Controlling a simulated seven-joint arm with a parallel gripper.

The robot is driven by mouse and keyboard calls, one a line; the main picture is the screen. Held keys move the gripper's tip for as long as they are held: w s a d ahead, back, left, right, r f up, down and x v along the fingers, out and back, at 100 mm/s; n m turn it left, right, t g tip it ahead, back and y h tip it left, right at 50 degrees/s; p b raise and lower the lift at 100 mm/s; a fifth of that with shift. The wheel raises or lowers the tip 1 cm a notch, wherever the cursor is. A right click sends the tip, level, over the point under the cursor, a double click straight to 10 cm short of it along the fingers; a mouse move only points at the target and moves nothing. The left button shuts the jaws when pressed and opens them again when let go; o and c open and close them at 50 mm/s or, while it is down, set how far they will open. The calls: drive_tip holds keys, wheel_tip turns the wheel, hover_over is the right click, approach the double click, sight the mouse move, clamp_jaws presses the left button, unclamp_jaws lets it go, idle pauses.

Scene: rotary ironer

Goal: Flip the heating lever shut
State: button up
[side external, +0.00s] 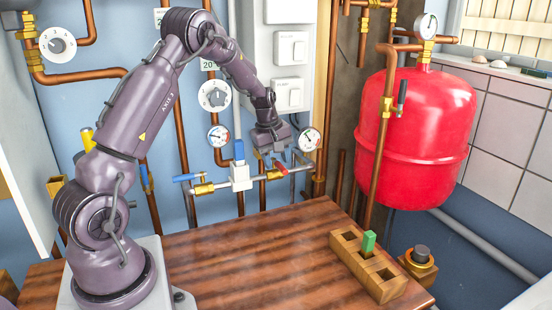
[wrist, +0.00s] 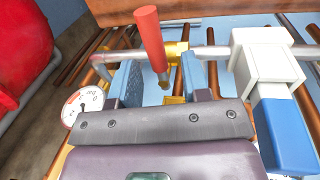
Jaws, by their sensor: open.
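A red lever (side external: 281,168) sits on a brass valve on the horizontal pipe at the back wall. It also shows in the wrist view (wrist: 150,38), where it stands out from the brass fitting (wrist: 175,52). My gripper (side external: 272,162) is just above and around the red lever. In the wrist view its two blue fingers are apart, with the lever between them and a gap on either side. I see no label that names the heating lever.
A white valve block (side external: 240,182) with a blue handle (side external: 239,150) stands close left of my gripper. A blue lever (side external: 187,177) is farther left. A pressure gauge (side external: 310,139) is close right. A wooden block holder (side external: 368,266) stands on the table.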

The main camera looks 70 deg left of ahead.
wheel_tip(320, 180, up, 13)
drive_tip(key=s, duration=0.2)
drive_tip(key=shift+s+f, duration=0.15)
drive_tip(key=shift+s, duration=0.1)
idle(0.4)
drive_tip(key=s+d+r+m+t, duration=0.1)
drive_tip(key=s+d+m, duration=0.4)
drive_tip(key=d, duration=0.4)
drive_tip(key=s+d+r+m+t, duration=0.1)
drive_tip(key=s+d+r+m, duration=0.1)
drive_tip(key=s+d+m, duration=0.4)
drive_tip(key=s+d+r+m+t, duration=0.1)
drive_tip(key=s+d+m, duration=0.5)
drive_tip(key=d, duration=0.6)
drive_tip(key=shift+s+d+r+m, duration=0.25)
drive_tip(key=shift+d+r+m, duration=0.15)
drive_tip(key=shift+r, duration=0.3)
drive_tip(key=shift+a, duration=0.1)
